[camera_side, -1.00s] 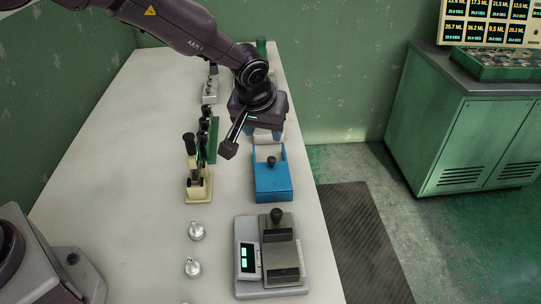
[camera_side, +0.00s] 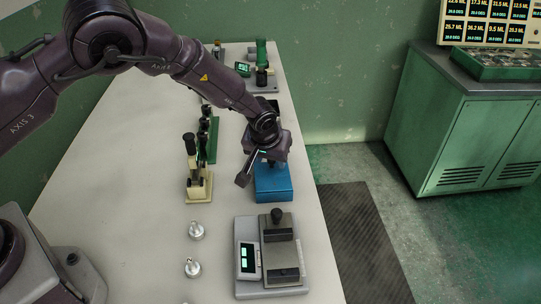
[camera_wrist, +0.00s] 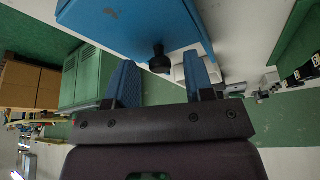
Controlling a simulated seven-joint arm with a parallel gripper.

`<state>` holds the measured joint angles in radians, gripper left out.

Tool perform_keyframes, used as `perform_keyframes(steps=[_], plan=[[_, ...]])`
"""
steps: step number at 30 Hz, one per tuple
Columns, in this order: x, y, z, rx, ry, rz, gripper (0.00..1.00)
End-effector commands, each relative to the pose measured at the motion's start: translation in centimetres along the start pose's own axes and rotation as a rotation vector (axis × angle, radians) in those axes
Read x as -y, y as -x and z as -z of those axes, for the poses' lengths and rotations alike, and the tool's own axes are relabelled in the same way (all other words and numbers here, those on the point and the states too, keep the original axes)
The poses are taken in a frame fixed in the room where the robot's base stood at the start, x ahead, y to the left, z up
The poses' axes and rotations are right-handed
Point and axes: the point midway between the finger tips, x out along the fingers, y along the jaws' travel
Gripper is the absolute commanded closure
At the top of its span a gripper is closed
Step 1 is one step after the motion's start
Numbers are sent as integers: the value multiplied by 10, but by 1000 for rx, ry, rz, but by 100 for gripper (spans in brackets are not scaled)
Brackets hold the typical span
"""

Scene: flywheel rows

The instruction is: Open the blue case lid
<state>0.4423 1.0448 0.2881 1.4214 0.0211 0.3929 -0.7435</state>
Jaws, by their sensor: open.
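The blue case (camera_side: 272,184) stands on the bench near its right edge. My gripper (camera_side: 269,160) is at its far part and hides much of the top, so I cannot tell how the lid sits. In the wrist view the blue case (camera_wrist: 135,22) fills the top of the picture, with a dark knob (camera_wrist: 159,61) at its lower edge. My gripper (camera_wrist: 160,65) is open, one blue finger on each side of the knob in the picture. I see no clear contact with it.
A grey device with a green display (camera_side: 270,254) stands in front of the case. A cream lever stand (camera_side: 197,182) and two small silver pieces (camera_side: 196,230) are to the left. A green cabinet (camera_side: 470,130) stands off the bench. The bench's left side is clear.

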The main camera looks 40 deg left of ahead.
Motion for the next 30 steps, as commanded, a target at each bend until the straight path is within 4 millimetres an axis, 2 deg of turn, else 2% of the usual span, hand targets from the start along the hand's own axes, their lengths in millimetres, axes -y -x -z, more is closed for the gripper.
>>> perform_keyframes(steps=[2, 8, 9, 14, 24, 30], plan=[[0, 0, 0, 0, 0, 0, 52], [0, 0, 0, 0, 0, 0, 95], [0, 0, 0, 0, 0, 0, 100], [1, -1, 2, 0, 1, 1, 100], [25, -23, 55, 0, 3, 1, 100], [28, -26, 64, 1, -1, -1, 100]])
